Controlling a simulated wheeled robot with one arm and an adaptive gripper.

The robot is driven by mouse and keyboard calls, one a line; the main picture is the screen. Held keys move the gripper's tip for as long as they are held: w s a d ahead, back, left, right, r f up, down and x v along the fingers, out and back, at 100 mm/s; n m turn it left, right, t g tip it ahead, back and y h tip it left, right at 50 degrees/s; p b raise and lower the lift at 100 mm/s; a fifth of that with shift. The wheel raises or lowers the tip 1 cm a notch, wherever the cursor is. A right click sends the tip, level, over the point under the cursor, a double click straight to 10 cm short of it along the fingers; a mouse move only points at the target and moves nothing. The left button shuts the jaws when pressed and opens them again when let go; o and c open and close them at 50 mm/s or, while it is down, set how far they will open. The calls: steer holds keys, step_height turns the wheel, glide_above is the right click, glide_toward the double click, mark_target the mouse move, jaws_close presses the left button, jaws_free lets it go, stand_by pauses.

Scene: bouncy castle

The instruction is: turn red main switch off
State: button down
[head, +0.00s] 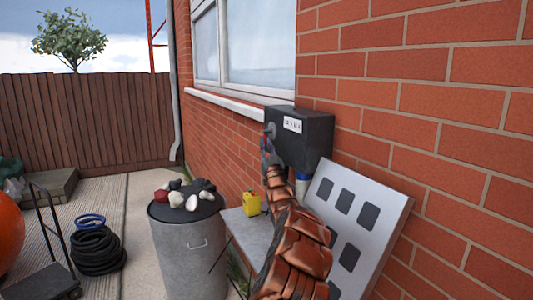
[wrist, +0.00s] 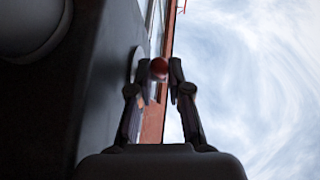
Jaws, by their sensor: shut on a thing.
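The red switch (wrist: 159,69) appears as a small red knob between my fingertips. My gripper (wrist: 162,73) is shut on it, one finger on each side. The switch's turned position cannot be told.
A grey board (head: 398,210) with dark panels leans against the wall below the box. A small table (head: 240,221) holds a yellow can (head: 251,203). A metal bin (head: 187,255) with stones on its lid stands left of it. Sky is behind my gripper.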

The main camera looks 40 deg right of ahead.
steer(key=shift+w+f+h+b, duration=0.15)
steer(key=shift+h+b, duration=0.15)
steer(key=shift+b, duration=0.2)
steer(key=shift+t, duration=0.3)
steer(key=c, duration=1.4)
jaws_free()
steer(key=shift+s+a+f, duration=0.1)
steer(key=shift+s+f, duration=0.35)
steer(key=shift+s, duration=0.05)
steer(key=shift+s+a+f, duration=0.4)
steer(key=shift+s+a, duration=0.8)
steer(key=shift+s, duration=0.9)
steer(key=shift+s+a+f, duration=0.35)
steer(key=shift+s+a, duration=0.85)
steer(key=shift+s, duration=0.95)
steer(key=shift+s+a+f, duration=0.4)
steer(key=shift+s+a, duration=0.8)
steer(key=shift+s, duration=0.9)
